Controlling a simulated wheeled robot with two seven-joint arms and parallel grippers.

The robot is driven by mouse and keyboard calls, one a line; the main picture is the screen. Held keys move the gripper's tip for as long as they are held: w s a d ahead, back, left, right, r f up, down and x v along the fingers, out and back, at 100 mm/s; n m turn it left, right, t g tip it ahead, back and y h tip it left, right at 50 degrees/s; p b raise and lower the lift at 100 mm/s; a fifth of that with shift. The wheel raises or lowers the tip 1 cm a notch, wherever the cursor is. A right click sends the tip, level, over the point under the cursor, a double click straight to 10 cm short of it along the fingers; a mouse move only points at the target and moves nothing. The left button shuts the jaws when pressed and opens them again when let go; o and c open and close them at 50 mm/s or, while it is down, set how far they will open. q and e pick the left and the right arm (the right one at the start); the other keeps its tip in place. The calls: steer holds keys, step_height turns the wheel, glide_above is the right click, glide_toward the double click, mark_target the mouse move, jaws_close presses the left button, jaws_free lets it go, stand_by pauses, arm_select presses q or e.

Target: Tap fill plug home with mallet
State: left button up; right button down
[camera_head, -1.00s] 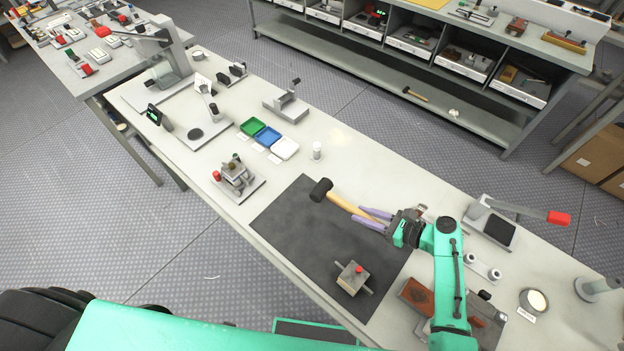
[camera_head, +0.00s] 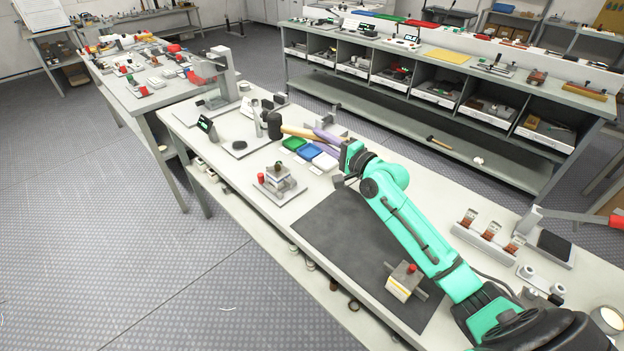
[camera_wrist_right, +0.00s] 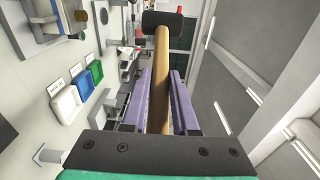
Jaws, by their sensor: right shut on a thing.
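My right gripper (camera_head: 322,137) is shut on the wooden handle of the mallet (camera_head: 297,131). The mallet's black head (camera_head: 274,125) points left, and it appears raised above the bench. In the right wrist view the handle (camera_wrist_right: 160,85) runs between the purple fingers to the black head (camera_wrist_right: 162,24). A small block-shaped fuse body (camera_head: 400,286) lies on the dark mat (camera_head: 345,232), with a red plug (camera_head: 412,267) on its top. It is well apart from the mallet. How deep the plug sits cannot be told. My left gripper is not in view.
A fixture with a metal block (camera_head: 278,179) stands left of the mat. Green, blue and white trays (camera_head: 325,161) lie beyond it. A rack with brown pieces (camera_head: 489,237) and a lever press (camera_head: 556,246) stand at right. Much of the mat is bare.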

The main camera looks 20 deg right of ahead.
steer(key=shift+w+a+r, duration=0.1)
steer(key=shift+w+r, duration=0.15)
steer(key=shift+r, duration=0.05)
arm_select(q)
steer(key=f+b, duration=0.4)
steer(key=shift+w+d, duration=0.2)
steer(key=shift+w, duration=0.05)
arm_select(e)
step_height(320, 180, down, 5)
steer(key=shift+a, duration=0.15)
steer(key=shift+s+r, duration=0.1)
